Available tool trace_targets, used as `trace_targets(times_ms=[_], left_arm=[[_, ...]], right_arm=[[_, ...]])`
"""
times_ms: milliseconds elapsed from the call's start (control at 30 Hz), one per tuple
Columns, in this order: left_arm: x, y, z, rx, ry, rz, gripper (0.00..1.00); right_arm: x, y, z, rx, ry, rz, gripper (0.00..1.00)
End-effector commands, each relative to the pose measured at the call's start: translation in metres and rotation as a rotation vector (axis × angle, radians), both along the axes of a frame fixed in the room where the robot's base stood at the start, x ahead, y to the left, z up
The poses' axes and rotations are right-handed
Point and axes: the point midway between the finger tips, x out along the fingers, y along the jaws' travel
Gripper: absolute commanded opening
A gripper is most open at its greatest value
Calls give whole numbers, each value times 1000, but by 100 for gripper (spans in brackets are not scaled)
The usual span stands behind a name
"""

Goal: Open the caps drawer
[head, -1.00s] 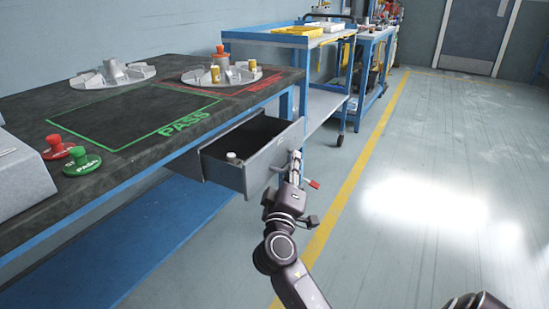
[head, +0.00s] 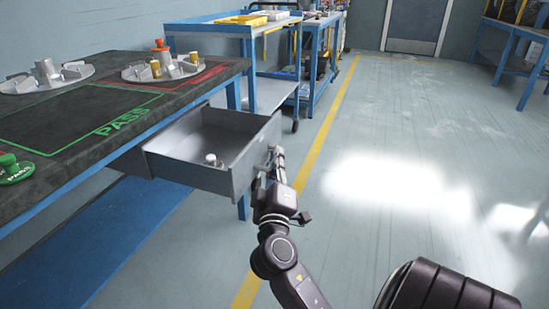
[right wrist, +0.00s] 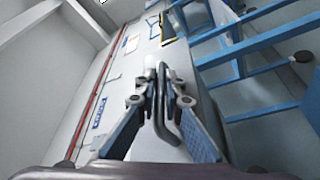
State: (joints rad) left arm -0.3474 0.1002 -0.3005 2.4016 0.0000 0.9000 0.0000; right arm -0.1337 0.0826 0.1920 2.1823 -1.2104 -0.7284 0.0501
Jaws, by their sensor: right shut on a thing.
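The grey metal drawer (head: 190,172) under the bench top stands well out from the bench, its inside showing. A small white cap-like piece (head: 210,159) stands inside near the front; a second small light piece is close to it. My right gripper (head: 276,163) is at the drawer's front panel, shut on its handle. In the right wrist view, the metal bar handle (right wrist: 166,112) lies between the fingers of my right gripper (right wrist: 160,92). The drawer's back end is hidden under the bench top. My left gripper is not in view.
A blue cart (head: 235,30) with yellow trays stands behind the drawer. The floor (head: 400,160) to the right is clear.

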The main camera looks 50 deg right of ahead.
Motion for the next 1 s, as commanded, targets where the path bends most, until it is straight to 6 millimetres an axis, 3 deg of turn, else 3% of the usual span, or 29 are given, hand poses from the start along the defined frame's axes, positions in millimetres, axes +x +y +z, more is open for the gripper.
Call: trace_targets(times_ms=[33, 67, 133, 533, 1000], left_arm=[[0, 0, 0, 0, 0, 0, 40], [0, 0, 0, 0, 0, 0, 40], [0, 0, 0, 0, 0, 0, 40], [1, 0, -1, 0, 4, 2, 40], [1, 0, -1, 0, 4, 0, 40]], right_arm=[[0, 0, -2, 2, 2, 1, 0], [0, 0, -2, 2, 2, 1, 9], [0, 0, -2, 2, 2, 1, 16], [-5, 7, -3, 2, 2, 1, 16], [-62, 71, -23, 5, 5, 1, 16]])
